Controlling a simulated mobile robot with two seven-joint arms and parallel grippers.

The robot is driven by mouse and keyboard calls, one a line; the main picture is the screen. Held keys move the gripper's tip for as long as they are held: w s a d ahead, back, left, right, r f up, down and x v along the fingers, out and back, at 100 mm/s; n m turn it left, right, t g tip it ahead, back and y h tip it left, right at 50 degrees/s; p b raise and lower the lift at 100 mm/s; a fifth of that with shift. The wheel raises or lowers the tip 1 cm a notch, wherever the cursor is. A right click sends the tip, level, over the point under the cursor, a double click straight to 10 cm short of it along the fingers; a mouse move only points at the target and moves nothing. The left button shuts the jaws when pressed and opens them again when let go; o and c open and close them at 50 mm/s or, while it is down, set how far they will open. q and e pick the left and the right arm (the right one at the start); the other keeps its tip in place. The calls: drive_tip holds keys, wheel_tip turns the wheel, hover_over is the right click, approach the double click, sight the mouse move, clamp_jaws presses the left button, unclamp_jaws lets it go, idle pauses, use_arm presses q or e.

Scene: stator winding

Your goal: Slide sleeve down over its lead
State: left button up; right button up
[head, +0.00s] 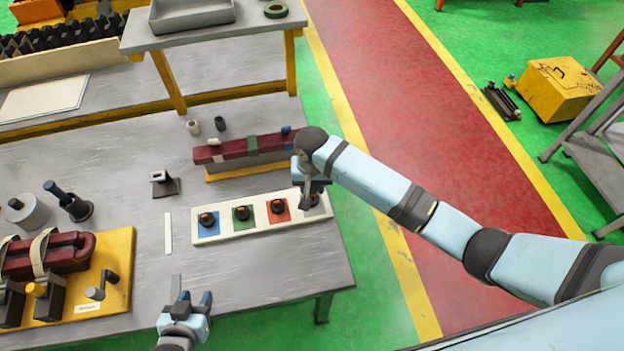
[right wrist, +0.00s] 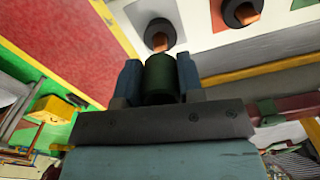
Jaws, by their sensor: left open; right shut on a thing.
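My right gripper (head: 313,188) is over the right end of a white board (head: 225,235). In the right wrist view its two blue fingers (right wrist: 160,80) are shut on a dark green sleeve (right wrist: 160,72). A copper lead (right wrist: 159,42) in a black collar (right wrist: 156,29) shows just past the sleeve. The sleeve covers part of that view, so I cannot tell whether it is around the lead or apart from it. Other collars with leads stand on the blue (head: 208,222), green (head: 242,213) and red (head: 278,207) squares. My left gripper (head: 194,298) is open and empty near the table's front edge.
A dark red block (head: 240,147) lies behind the board. A yellow fixture with red coils (head: 118,255), a grey cylinder (head: 30,212) and a small dark stand (head: 164,185) are at left. Two small cylinders (head: 193,127) stand at the back. The middle table area is mostly clear.

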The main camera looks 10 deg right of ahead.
sight(312, 195)
use_arm(q)
drive_tip(key=shift+f, duration=0.1)
use_arm(e)
drive_tip(key=shift+f, duration=1.2)
use_arm(q)
drive_tip(key=shift+w+r, duration=0.15)
drive_tip(key=shift+r, duration=0.1)
use_arm(e)
drive_tip(key=shift+f, duration=0.35)
use_arm(q)
drive_tip(key=shift+f, duration=0.1)
drive_tip(key=shift+s+f, duration=0.2)
drive_tip(key=shift+s, duration=0.1)
use_arm(e)
drive_tip(key=o, duration=1)
use_arm(q)
drive_tip(key=shift+w+a+f+m+b, duration=0.1)
drive_tip(key=shift+w+f+m+b, duration=0.2)
drive_tip(key=shift+b, duration=0.6)
drive_tip(key=shift+s, duration=0.1)
drive_tip(key=shift+f, duration=0.1)
use_arm(e)
wheel_tip(312, 195, up, 14)
drive_tip(key=shift+f, duration=0.1)
